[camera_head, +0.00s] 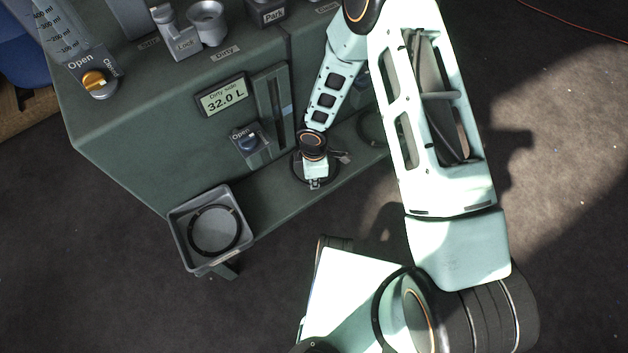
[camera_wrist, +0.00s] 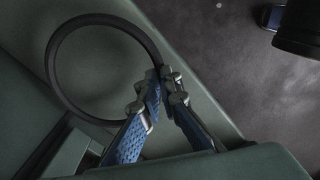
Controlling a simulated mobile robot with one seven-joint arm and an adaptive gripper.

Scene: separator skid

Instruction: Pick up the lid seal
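The lid seal is a black ring (camera_wrist: 57,42), seen almost whole in the wrist view over a green ledge. My gripper (camera_wrist: 162,80) is at the right side of the ring, with its fingertips drawn close together on the rim. The fingers hide a short piece of the rim. I cannot tell whether the ring is lifted off the ledge. In the head view, my gripper (camera_head: 330,165) is low over the ledge. A dark ring (camera_head: 361,127) there is partly hidden by my arm.
A grey tray (camera_head: 177,232) with another black ring (camera_head: 192,240) inside stands at the ledge's left end. The green cabinet (camera_head: 150,140) rises behind the ledge (camera_head: 262,205), with a display (camera_head: 222,96) and a knob (camera_head: 248,141). Open floor (camera_head: 110,270) lies in front.

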